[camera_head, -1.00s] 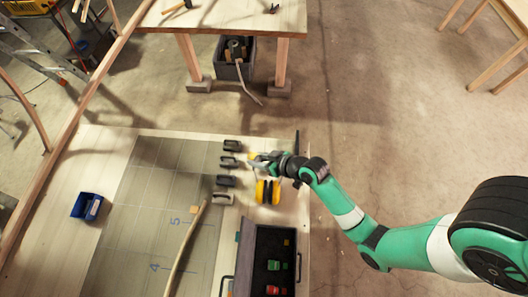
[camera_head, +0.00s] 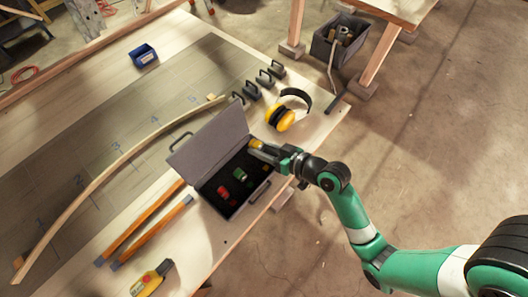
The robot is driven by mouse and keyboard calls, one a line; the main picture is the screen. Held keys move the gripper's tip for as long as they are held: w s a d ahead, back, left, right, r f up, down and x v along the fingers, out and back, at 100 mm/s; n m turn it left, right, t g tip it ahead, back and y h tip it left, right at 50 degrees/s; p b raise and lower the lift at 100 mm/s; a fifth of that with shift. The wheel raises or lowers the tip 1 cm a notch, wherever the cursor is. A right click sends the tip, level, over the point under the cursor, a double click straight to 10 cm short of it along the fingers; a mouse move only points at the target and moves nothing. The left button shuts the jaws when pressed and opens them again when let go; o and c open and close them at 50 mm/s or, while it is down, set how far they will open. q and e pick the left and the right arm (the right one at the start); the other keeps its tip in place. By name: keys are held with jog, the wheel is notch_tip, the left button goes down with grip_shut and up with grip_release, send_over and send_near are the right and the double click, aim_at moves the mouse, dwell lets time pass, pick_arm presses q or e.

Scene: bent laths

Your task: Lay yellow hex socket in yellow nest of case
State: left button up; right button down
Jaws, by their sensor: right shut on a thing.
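The grey case (camera_head: 208,138) stands open on the bench, with its lid tilted up on the left side and a dark interior. A red socket (camera_head: 222,191) and a green socket (camera_head: 240,174) sit inside it. My right gripper (camera_head: 260,147) is at the far end of the case and shut on the yellow hex socket (camera_head: 255,143). The socket shows beside the lid's far edge; its exact height above the case cannot be told. The yellow nest is too small or too covered to make out surely. My left gripper is not in view.
Yellow earmuffs (camera_head: 280,118) lie just beyond the case, with several dark clamps (camera_head: 252,91) behind them. A bent lath (camera_head: 95,184) lies left of the case. A blue bin (camera_head: 143,54) stands far back.

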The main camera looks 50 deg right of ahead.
aim_at(261, 164)
jog(key=f, duration=0.1)
jog(key=f+b, duration=0.1)
jog(key=w, duration=0.1)
jog(key=shift+d+f+t+b, duration=0.35)
jog(key=shift+f+t+b, duration=0.05)
jog(key=shift+w+r, duration=0.15)
jog(key=shift+s+a, duration=0.1)
jog(key=shift+s, duration=0.1)
jog(key=shift+w+f+b, duration=0.15)
jog(key=shift+f+b, duration=0.2)
jog(key=shift+f, duration=0.15)
notch_tip(261, 164, down, 6)
jog(key=b, duration=0.5)
jog(key=shift+r, duration=0.25)
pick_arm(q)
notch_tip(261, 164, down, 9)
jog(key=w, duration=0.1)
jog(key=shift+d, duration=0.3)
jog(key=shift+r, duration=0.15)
pick_arm(e)
jog(key=shift+r, duration=0.1)
